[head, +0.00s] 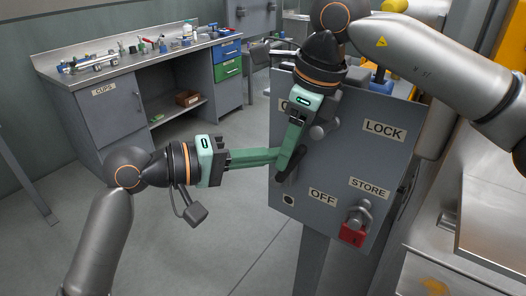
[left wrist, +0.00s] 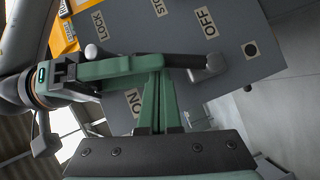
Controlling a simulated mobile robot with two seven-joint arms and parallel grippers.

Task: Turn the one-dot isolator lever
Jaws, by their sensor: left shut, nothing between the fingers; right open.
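The grey isolator panel (head: 340,150) carries LOCK, STORE and OFF labels. A single dot plate (head: 288,199) sits near OFF; it also shows in the left wrist view (left wrist: 250,48). The dark lever (head: 291,166) is on the panel, partly hidden by my fingers; its grey end part (left wrist: 209,68) shows in the left wrist view. My left gripper (head: 276,156) is shut and empty, its tips close to the lever. My right gripper (head: 284,163) is open, pointing down at the lever. Whether the lever lies between its fingers, or the left tips touch it, is unclear.
A red padlock (head: 352,235) hangs on a peg under STORE. A grey knob (head: 318,131) stands out beside the right gripper. A workbench (head: 140,50) with small parts and drawers is at the back left. The floor between is clear.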

